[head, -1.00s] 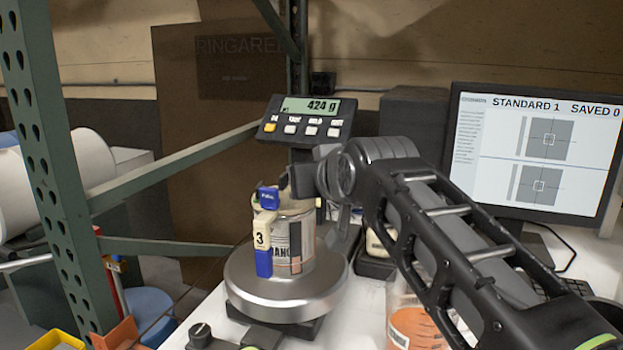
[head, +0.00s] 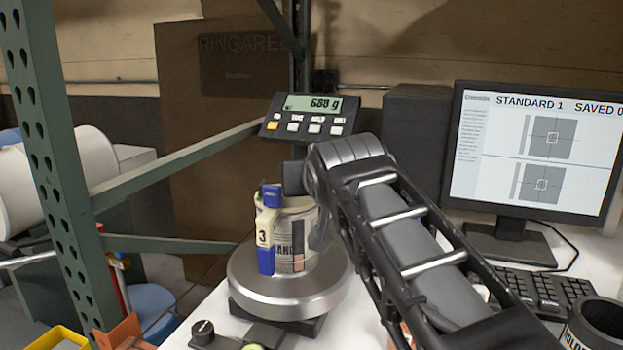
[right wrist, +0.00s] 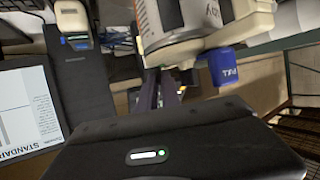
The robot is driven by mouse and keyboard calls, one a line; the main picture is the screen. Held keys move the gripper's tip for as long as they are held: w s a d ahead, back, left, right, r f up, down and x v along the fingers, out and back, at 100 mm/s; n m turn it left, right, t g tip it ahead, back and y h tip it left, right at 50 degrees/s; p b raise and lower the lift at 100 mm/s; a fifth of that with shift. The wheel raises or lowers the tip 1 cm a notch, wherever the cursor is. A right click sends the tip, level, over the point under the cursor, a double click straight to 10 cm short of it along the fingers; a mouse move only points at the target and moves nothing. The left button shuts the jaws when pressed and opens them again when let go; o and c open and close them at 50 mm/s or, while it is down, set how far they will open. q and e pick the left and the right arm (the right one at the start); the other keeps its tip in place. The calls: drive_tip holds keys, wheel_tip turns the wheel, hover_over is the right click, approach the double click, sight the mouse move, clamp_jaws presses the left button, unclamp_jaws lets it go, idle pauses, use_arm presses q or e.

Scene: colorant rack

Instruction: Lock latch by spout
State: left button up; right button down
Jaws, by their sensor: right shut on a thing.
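A metal can (head: 290,255) with a cream lid fitting stands upright on the round scale plate (head: 285,300). On its near left side is a cream clamp marked 3 (head: 264,227), with a blue upper tab (head: 271,192) and a blue lower end (head: 265,261). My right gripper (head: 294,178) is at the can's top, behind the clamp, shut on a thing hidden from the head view. The right wrist view shows the can (right wrist: 180,15), its cream fitting and a blue latch (right wrist: 222,68) close to the gripper (right wrist: 165,88). I cannot make out the spout. My left gripper is out of view.
The scale display (head: 304,116) stands behind the can. A monitor (head: 540,150), keyboard (head: 540,290) and dark cup (head: 598,325) are at the right. A green rack post (head: 55,150) and crossbars are at the left. My right arm covers the area right of the can.

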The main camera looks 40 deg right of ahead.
drive_tip(key=shift+f, duration=0.1)
idle(0.7)
drive_tip(key=c, duration=1.5)
unclamp_jaws()
drive_tip(key=shift+c, duration=0.2)
drive_tip(key=v, duration=0.7)
drive_tip(key=shift+s+r, duration=0.25)
drive_tip(key=shift+s, duration=0.1)
drive_tip(key=shift+a, duration=0.1)
